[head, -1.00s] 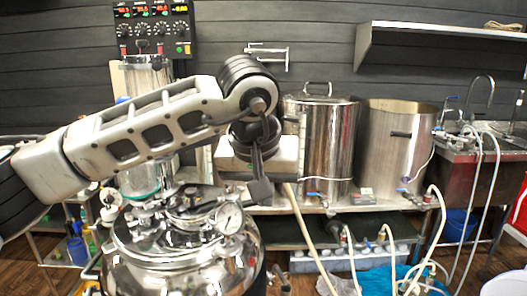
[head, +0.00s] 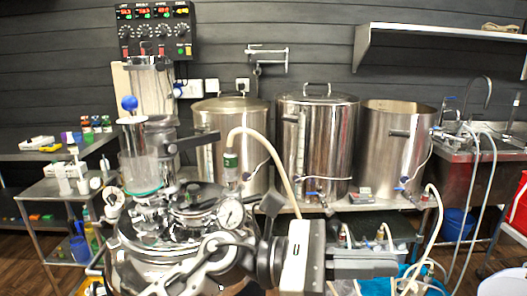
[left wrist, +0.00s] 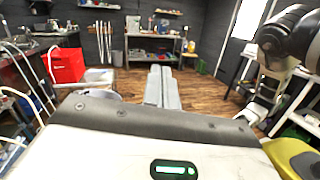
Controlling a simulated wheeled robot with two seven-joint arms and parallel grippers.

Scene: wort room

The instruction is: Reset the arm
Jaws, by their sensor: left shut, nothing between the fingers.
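My left arm shows low in the head view, in front of the steel vessel with a pressure gauge (head: 231,212). Its white hand lies at the lower middle, and the grey fingers of my left gripper (head: 390,265) point right. In the left wrist view the two fingers of this gripper (left wrist: 162,72) lie side by side, shut with nothing between them. They point out over the wooden floor. My right gripper is in neither view.
A covered steel kettle (head: 322,140) and an open kettle (head: 397,150) stand on a bench behind the hand. Hoses hang at the right by the sink (head: 478,142). A red bin (left wrist: 67,65) stands at the left of the wrist view, with open floor beyond the fingers.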

